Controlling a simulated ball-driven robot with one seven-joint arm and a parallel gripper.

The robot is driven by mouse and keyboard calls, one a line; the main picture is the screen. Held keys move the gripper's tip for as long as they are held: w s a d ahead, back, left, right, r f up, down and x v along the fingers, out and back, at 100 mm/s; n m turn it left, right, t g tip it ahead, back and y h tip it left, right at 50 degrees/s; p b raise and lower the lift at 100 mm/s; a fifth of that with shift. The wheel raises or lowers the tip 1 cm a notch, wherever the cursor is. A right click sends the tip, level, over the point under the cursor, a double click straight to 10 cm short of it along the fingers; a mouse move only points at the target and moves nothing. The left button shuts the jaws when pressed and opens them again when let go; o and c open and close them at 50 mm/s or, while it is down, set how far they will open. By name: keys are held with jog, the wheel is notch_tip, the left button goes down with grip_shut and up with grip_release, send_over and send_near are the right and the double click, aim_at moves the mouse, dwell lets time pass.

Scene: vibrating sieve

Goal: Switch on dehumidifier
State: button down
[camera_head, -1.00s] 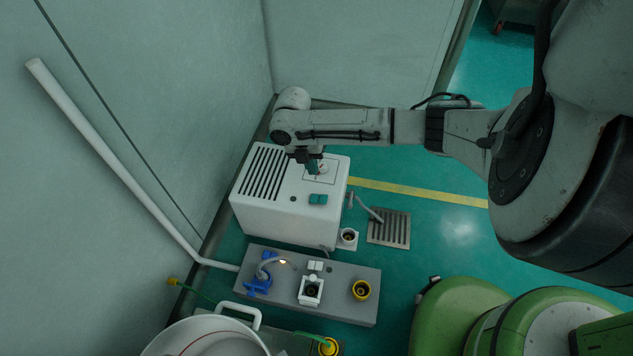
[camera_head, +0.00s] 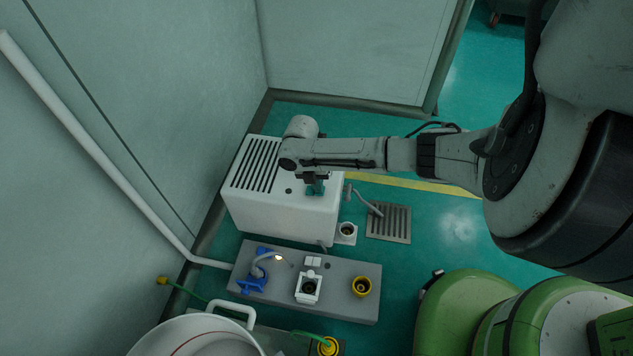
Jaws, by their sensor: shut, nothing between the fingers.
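The dehumidifier (camera_head: 280,217) is a white box with black vent slots on its top left, standing on the floor by the wall. A teal switch (camera_head: 315,190) sits on its top near the front right edge. My gripper (camera_head: 314,182) is shut and empty, pointing down at the switch from above. The fingertips overlap the switch in this view, so I cannot tell whether they touch it. My wrist and gripper hide the round dial area behind the switch.
A grey block (camera_head: 350,307) with a blue clamp (camera_head: 252,284), a white socket (camera_head: 308,289) and a yellow-rimmed socket (camera_head: 361,287) lies in front. A white bucket (camera_head: 235,311) stands at lower left. A floor drain (camera_head: 389,223) lies to the right.

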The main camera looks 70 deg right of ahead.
dwell(0.3)
jog(key=shift+s+f+t+p, duration=0.1)
jog(key=shift+s+t+p, duration=0.1)
jog(key=shift+t+p, duration=0.1)
jog(key=shift+f, duration=0.2)
jog(key=shift+w, duration=0.2)
jog(key=shift+w, duration=0.7)
jog(key=shift+a+r, duration=0.1)
